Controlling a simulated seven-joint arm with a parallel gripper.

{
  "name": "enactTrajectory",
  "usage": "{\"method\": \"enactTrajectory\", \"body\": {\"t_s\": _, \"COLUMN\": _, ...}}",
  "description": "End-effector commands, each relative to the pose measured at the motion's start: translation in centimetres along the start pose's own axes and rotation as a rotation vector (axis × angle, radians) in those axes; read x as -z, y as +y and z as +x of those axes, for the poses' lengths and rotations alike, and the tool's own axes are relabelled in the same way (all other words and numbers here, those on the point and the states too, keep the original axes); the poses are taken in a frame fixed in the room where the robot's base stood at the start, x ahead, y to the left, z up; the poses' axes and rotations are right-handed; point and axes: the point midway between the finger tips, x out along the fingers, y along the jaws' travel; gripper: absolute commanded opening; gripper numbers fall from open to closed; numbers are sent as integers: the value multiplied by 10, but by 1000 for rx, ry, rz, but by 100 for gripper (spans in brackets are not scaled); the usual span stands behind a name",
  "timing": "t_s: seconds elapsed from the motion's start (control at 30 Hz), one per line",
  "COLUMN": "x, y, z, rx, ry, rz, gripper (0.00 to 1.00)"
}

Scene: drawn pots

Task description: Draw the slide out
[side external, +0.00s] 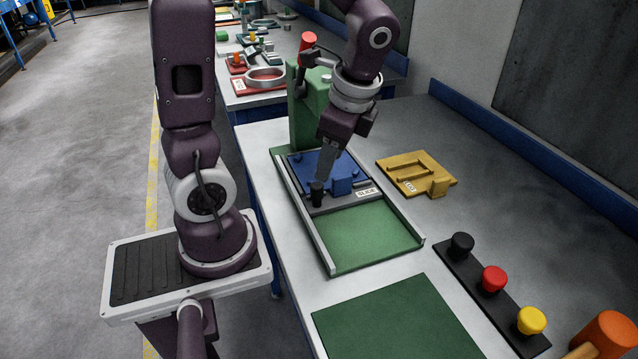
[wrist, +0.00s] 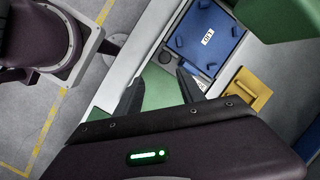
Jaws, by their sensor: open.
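The grey slide (side external: 345,197), labelled SLIDE, sits between the two pale rails of a green base (side external: 370,232). A black upright knob (side external: 317,194) stands at its left front corner. A blue plate (side external: 318,170) with a blue block (side external: 342,186) lies over the slide; the plate also shows in the wrist view (wrist: 211,30).
A green press column (side external: 305,105) with a red-ended handle (side external: 308,41) stands behind the slide. A yellow plate (side external: 417,172) lies to the right. A black strip with black, red and yellow knobs (side external: 493,279) lies front right. The green bed in front of the slide is clear.

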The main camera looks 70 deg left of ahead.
Motion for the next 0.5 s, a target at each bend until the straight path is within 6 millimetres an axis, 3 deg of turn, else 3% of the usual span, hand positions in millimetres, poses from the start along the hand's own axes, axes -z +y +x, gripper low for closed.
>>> {"method": "enactTrajectory", "body": {"t_s": 0.03, "x": 0, "y": -7, "z": 14, "rx": -30, "ry": -49, "rz": 75, "gripper": 46}}
{"method": "enactTrajectory", "body": {"t_s": 0.17, "x": -1, "y": -17, "z": 34, "rx": -67, "ry": -110, "rz": 197, "gripper": 46}}
{"method": "enactTrajectory", "body": {"t_s": 0.5, "x": -8, "y": -14, "z": 92, "rx": -74, "ry": -118, "rz": 216, "gripper": 46}}
